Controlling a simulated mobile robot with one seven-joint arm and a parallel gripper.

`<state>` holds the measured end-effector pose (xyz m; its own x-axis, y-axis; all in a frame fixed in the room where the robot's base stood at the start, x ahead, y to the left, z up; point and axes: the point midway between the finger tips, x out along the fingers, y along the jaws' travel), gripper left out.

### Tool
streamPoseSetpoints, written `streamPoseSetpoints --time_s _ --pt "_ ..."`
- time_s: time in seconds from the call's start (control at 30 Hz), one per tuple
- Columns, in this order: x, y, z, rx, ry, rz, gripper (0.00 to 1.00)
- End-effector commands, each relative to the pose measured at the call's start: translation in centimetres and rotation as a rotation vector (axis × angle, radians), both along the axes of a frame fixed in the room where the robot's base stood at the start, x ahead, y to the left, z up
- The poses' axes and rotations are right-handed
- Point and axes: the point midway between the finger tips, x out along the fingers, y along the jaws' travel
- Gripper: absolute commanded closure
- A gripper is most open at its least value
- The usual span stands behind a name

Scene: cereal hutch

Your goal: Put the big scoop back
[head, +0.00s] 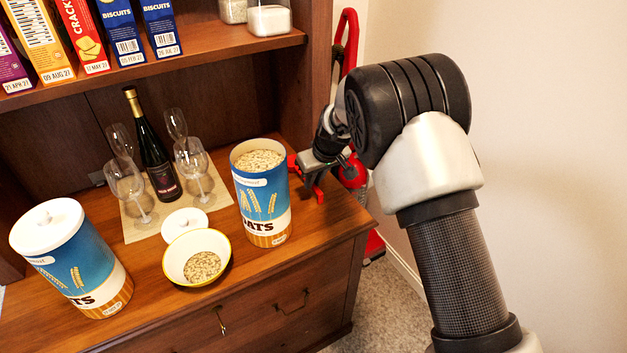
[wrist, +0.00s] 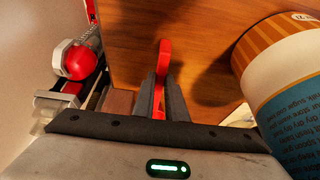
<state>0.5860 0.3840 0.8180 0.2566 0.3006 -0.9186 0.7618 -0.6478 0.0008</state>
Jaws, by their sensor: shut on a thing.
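My gripper (head: 312,163) is beside the right side of the open oats canister (head: 262,195), low over the counter's right end. In the wrist view its dark fingers (wrist: 164,98) are shut on a slim red piece (wrist: 165,55), which I take to be the big scoop's handle. Red parts of it (head: 317,191) show below the gripper in the head view; its scoop end is not clear. The canister is full of oats, has no lid on, and also shows in the wrist view (wrist: 285,75), right of the fingers and apart from them.
A white and yellow bowl (head: 196,257) holds some oats. A white lid (head: 184,224) lies behind it. A closed oats canister (head: 70,258) stands left. A bottle (head: 153,150) and several wine glasses stand behind. A red appliance (head: 347,45) stands beyond the counter's right edge.

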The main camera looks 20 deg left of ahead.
Motion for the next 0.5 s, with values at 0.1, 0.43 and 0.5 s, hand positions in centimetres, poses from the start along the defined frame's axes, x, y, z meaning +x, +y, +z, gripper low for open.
streamPoseSetpoints --time_s 0.1,0.43,0.5 --pt "0.01 0.0 -0.11 0.0 0.0 0.0 0.75" --pt "0.01 0.0 0.04 0.0 0.0 0.0 0.7" --pt "0.0 -0.05 0.44 0.001 -0.001 0.0 0.7"
